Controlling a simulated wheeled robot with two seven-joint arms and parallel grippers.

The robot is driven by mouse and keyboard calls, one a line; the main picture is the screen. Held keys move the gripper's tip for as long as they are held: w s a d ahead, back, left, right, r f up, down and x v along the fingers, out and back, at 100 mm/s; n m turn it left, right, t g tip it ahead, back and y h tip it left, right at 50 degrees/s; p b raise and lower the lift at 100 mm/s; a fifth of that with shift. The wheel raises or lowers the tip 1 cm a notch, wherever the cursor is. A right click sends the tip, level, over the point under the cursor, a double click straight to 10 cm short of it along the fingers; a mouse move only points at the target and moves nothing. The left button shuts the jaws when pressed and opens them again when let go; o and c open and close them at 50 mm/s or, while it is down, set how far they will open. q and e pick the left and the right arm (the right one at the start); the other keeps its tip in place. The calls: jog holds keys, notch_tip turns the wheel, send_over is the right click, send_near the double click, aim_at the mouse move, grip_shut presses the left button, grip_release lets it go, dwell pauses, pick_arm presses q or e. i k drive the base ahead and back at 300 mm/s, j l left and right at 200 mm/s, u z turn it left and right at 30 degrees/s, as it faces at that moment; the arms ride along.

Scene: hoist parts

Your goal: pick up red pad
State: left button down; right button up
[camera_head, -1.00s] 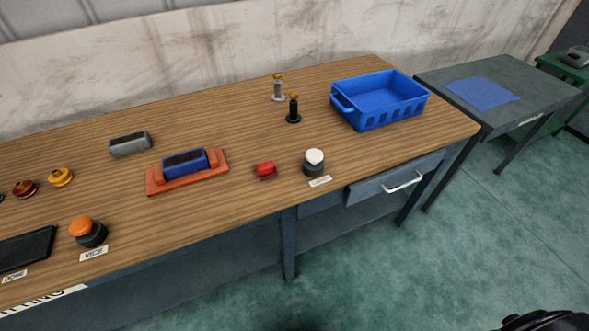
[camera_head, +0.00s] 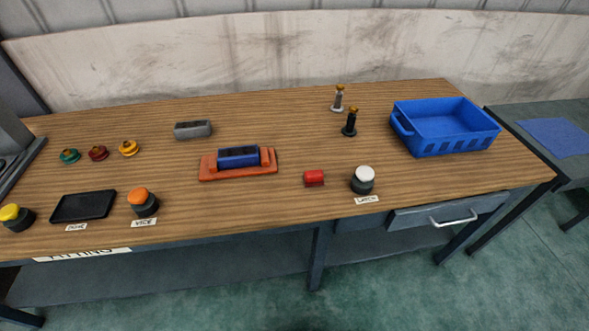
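A small red pad (camera_head: 314,177), block-shaped, lies on the wooden bench near its front edge, right of the middle of the head view. It stands alone, between an orange-red fixture (camera_head: 239,171) holding a blue block (camera_head: 238,156) and a dark round button with a white top (camera_head: 363,180). Neither of my grippers shows in the head view, so whether they are open or shut is hidden.
A blue crate (camera_head: 445,128) stands at the right end of the bench (camera_head: 280,215). Two small posts (camera_head: 350,122) stand behind the pad. A grey block (camera_head: 193,130), coloured knobs (camera_head: 98,153), a black tray (camera_head: 84,206) and an orange-topped button (camera_head: 142,202) are left.

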aim_at(312, 179)
jog(key=j+z, duration=0.15)
jog(key=j, duration=1.15)
